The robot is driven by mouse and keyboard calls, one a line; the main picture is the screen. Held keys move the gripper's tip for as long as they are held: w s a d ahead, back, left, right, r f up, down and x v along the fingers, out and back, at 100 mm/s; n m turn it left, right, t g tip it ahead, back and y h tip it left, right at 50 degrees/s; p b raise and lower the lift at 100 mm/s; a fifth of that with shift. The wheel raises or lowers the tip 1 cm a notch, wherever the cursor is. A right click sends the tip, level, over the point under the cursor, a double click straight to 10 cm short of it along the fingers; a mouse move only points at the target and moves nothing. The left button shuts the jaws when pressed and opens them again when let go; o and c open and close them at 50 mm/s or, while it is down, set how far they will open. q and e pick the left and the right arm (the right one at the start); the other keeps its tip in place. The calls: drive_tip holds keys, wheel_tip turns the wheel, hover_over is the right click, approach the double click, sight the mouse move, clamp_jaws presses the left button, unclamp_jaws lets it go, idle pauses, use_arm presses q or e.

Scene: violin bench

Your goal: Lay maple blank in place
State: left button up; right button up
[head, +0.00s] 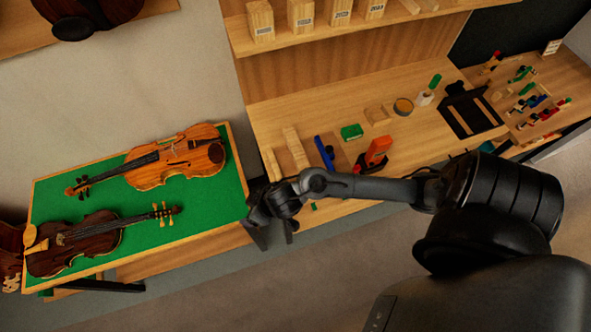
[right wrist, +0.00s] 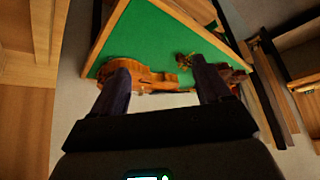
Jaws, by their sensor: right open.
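Several pale wood blanks with small labels stand on the shelf at the top of the head view, among them one at the left end (head: 260,22). The labels are too small to read, so I cannot tell which is maple. Two pale wood pieces, one longer (head: 295,147) and one beside it (head: 271,163), are at the left end of the bench (head: 335,205). My right gripper (head: 272,238) is open and empty, by the gap between the green-topped table and the bench. In the right wrist view its fingers (right wrist: 163,88) are apart, facing the green table top. My left gripper is out of view.
The green-topped table (head: 205,212) holds a light violin (head: 180,158) and a dark violin (head: 90,240). On the bench are an orange-red tool (head: 374,154), a blue cylinder (head: 325,154), a green box (head: 351,132) and a round tin (head: 403,106). A black mat (head: 470,112) lies farther right.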

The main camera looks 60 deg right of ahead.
drive_tip(key=s+d+r+g, duration=0.1)
drive_tip(key=s+r, duration=0.1)
drive_tip(key=s, duration=0.4)
drive_tip(key=s+d+r+g+h, duration=0.1)
drive_tip(key=s+d+r, duration=0.1)
drive_tip(key=s, duration=0.4)
drive_tip(key=shift+s+r+g, duration=0.3)
drive_tip(key=shift+r, duration=0.4)
wheel_tip(320, 180, up, 10)
drive_tip(key=p, duration=1)
drive_tip(key=shift+r, duration=0.2)
drive_tip(key=shift+a+f, duration=0.1)
